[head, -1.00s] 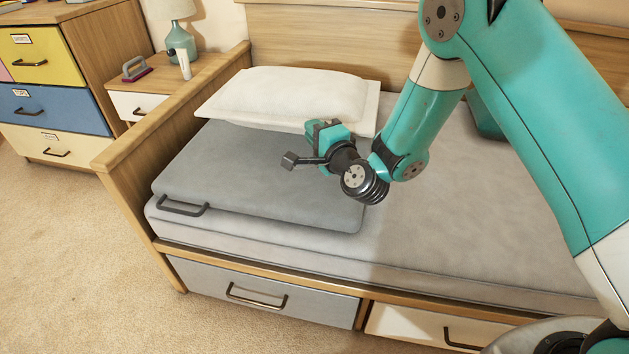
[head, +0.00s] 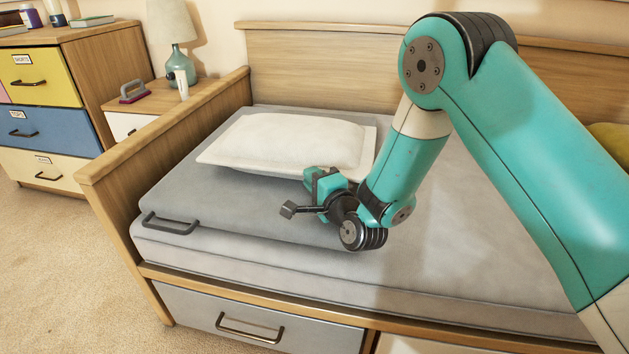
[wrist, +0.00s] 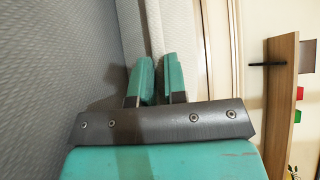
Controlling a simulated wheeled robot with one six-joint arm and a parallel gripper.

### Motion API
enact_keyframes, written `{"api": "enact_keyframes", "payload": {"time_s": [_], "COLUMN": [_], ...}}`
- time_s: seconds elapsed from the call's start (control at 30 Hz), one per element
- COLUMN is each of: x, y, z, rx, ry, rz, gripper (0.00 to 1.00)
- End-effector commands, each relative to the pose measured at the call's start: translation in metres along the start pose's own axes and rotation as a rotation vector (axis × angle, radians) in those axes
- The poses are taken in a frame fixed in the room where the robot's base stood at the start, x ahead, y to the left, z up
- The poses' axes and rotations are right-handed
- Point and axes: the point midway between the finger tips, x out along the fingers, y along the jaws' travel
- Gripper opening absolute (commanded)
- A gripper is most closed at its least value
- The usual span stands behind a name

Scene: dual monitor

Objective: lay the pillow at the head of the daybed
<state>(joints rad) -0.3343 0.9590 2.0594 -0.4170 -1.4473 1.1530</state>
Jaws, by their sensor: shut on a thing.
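The white pillow (head: 295,140) lies flat over the grey folded pad (head: 215,205) at the left end of the daybed (head: 440,285), beside the wooden end panel (head: 165,130). Whether it rests fully on the pad or hangs slightly above it, I cannot tell. My gripper (head: 318,183) is at the pillow's front right edge, low over the pad. In the wrist view my gripper's two teal fingers (wrist: 160,82) are shut on the pillow's pale edge (wrist: 158,35). The fingertips are partly hidden in the head view.
The wooden backrest (head: 320,65) runs along the far side. A nightstand with a teal lamp (head: 181,62) stands behind the end panel, with a coloured drawer chest (head: 45,100) to its left. The mattress (head: 450,215) is bare right of the pad, under my arm.

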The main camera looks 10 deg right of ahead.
Motion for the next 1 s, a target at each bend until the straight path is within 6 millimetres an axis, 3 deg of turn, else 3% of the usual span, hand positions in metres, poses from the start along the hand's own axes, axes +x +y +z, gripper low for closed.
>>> {"api": "enact_keyframes", "payload": {"time_s": [0.07,0.1,0.2,0.57,0.73,1.0], "x": [0.0,0.0,0.0,-0.004,-0.03,-0.091], "y": [0.002,0.002,0.002,0.003,0.005,-0.001], "z": [0.0,0.0,0.0,0.0,0.001,0.0], "rx": [0.0,0.0,0.0,0.001,-0.001,0.0], "ry": [0.001,0.0,0.0,0.0,-0.001,-0.001], "rz": [-0.003,0.001,0.001,0.001,0.002,0.006], "gripper": [0.0,0.22,0.38,0.38,0.38,0.38]}}
